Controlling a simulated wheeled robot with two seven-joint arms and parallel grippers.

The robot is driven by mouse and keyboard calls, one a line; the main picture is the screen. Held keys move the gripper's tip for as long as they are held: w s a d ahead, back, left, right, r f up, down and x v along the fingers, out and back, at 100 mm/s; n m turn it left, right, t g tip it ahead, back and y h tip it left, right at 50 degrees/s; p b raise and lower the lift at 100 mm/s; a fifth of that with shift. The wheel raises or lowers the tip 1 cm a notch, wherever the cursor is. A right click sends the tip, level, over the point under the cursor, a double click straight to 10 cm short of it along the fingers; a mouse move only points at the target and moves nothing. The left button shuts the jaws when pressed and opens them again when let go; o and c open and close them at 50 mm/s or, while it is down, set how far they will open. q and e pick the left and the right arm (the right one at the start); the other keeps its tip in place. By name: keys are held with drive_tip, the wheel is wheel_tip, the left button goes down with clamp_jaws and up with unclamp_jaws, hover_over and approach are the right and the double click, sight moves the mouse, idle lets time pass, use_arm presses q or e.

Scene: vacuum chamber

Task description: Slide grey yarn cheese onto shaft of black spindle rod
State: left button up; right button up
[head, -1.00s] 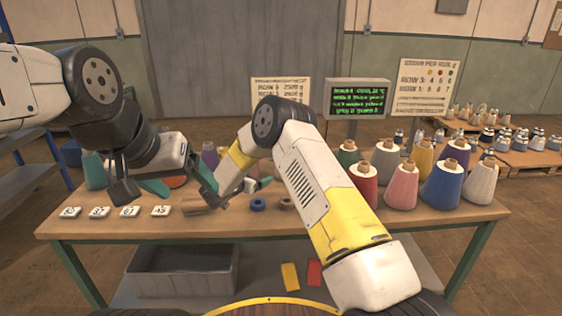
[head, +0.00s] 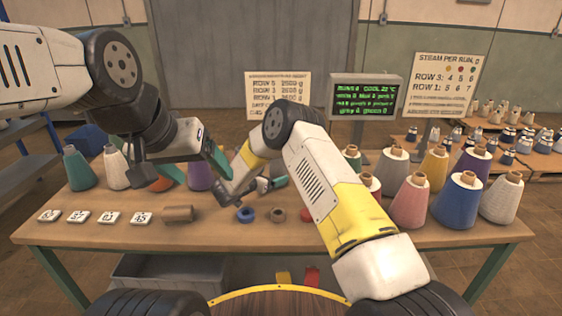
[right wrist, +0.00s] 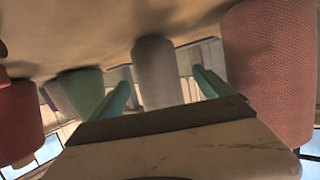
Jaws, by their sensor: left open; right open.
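I cannot tell for certain which item is the grey yarn cheese. A small brownish-grey ring-shaped piece (head: 278,215) lies on the table between a blue one (head: 245,215) and a red one (head: 306,214). A grey yarn cone (head: 392,166) stands at the right. I make out no black spindle rod. My left gripper (head: 190,170) is open above the table, behind the brown cylinder. My right gripper (head: 262,185) is above and behind the ring pieces, partly hidden by its arm. In the right wrist view it (right wrist: 161,77) is open, with a grey yarn body (right wrist: 155,70) visible between its fingers.
Several yarn cones stand at the right, including pink (head: 409,202) and blue (head: 458,202). Teal (head: 78,168) and white (head: 117,168) cones stand left. A brown cylinder (head: 178,214) lies beside white number tags (head: 109,218). The table's (head: 200,240) front strip is clear.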

sight(282, 169)
drive_tip(key=x, duration=0.7)
drive_tip(key=shift+w+d+r, duration=0.15)
drive_tip(key=shift+d+r, duration=0.2)
drive_tip(key=c, duration=1.7)
drive_tip(key=shift+r, duration=0.1)
